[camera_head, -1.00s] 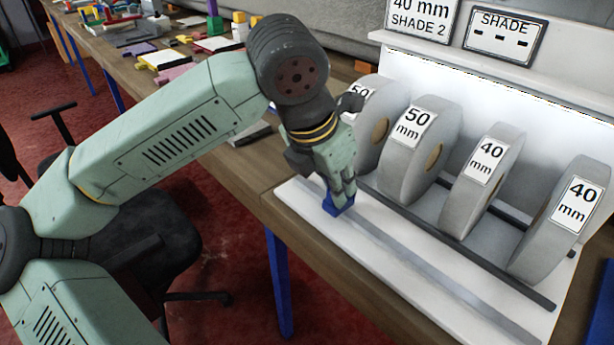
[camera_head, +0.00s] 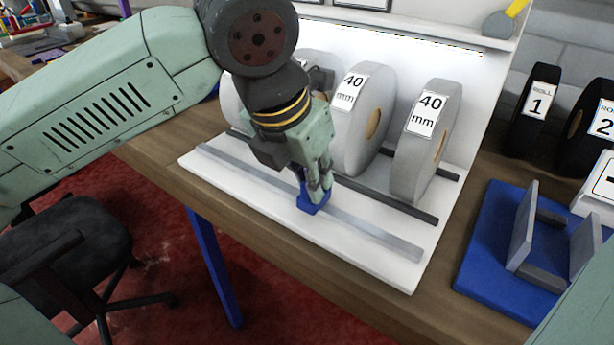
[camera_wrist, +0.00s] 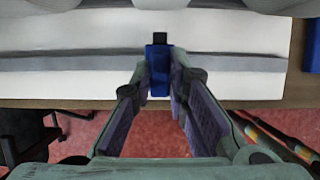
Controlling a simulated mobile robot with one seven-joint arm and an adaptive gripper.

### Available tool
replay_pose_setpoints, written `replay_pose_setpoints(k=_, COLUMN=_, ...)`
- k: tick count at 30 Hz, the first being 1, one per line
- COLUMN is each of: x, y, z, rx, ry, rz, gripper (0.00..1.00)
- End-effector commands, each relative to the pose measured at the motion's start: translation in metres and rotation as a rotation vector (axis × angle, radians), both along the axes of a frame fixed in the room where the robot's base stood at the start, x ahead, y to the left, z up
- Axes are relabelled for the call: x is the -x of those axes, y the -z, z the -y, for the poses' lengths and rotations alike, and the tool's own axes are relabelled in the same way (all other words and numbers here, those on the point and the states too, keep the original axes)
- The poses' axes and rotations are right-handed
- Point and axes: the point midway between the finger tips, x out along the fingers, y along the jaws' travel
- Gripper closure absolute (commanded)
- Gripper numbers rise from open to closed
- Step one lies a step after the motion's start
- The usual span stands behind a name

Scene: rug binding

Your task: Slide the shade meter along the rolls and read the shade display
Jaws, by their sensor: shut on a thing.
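The shade meter, a small blue block (camera_head: 311,204), sits on the grey rail (camera_head: 375,234) along the front of the white stand. My gripper (camera_head: 317,190) is shut on it from above; the meter also shows between the fingers in the wrist view (camera_wrist: 160,82). Rolls farther left are partly hidden by my arm. The display plates above are cut off at the top edge, so no shade reading is visible.
The rail runs on clear to the right of the meter. Black rolls marked 1 (camera_head: 531,110) and 2 (camera_head: 585,125) stand at the right, behind a blue base (camera_head: 485,255) with grey uprights. A hammer-like tool (camera_head: 500,22) lies on the stand's top ledge. A black chair (camera_head: 70,245) is at lower left.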

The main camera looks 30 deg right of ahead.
Motion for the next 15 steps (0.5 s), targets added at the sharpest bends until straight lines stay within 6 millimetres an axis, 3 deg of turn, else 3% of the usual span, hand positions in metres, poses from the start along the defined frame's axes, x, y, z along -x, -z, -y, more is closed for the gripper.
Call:
replay_pose_setpoints(k=10, x=0.0001, y=-0.0013, z=0.0004, rx=0.003, ry=0.000, rz=0.001, gripper=1.00)
replay_pose_setpoints(k=11, x=0.0001, y=-0.0013, z=0.0004, rx=0.003, ry=0.000, rz=0.001, gripper=0.85)
replay_pose_setpoints(k=15, x=0.0001, y=-0.0011, z=0.0004, rx=0.003, ry=0.000, rz=0.001, gripper=0.75)
